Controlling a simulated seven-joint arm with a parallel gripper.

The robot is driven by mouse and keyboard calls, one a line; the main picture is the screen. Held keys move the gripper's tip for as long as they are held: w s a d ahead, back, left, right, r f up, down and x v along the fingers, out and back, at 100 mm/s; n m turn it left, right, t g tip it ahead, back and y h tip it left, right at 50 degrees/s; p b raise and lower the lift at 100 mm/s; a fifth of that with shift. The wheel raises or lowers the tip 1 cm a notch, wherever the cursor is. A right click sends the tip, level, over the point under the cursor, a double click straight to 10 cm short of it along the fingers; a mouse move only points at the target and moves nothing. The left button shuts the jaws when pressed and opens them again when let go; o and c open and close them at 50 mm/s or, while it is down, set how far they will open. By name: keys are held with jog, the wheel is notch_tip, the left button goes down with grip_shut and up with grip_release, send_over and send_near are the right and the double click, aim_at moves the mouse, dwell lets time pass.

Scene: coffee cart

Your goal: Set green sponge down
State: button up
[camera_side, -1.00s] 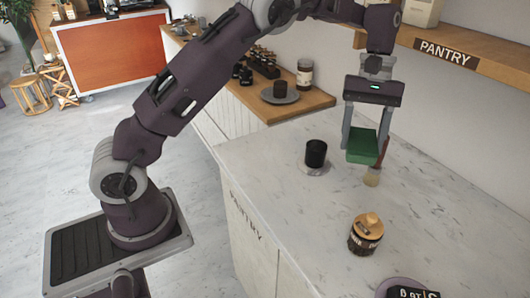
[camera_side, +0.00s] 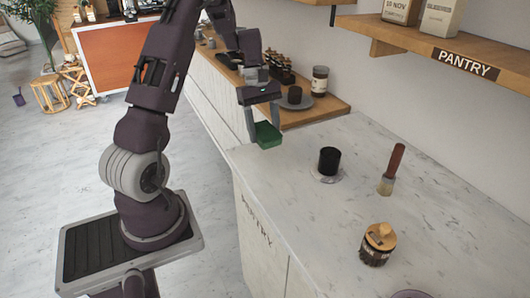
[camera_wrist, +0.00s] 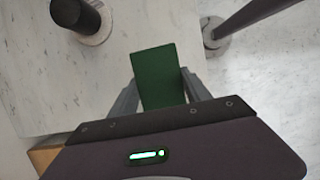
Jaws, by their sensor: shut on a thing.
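The green sponge (camera_side: 267,135) is a flat green block held between the fingers of my gripper (camera_side: 263,122). In the side view it hangs at the left edge of the marble counter (camera_side: 300,190), near the counter's back left corner. I cannot tell exactly how high it is. In the wrist view the sponge (camera_wrist: 158,75) points away between both grey fingers (camera_wrist: 160,92), with the counter's edge close by it.
A wooden board (camera_side: 335,104) with a plate and jars lies behind.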

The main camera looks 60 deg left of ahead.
aim_at(266, 158)
notch_tip(266, 158, down, 6)
jog(key=shift+f, duration=0.1)
jog(key=o, duration=1.3)
jog(key=shift+o, duration=0.2)
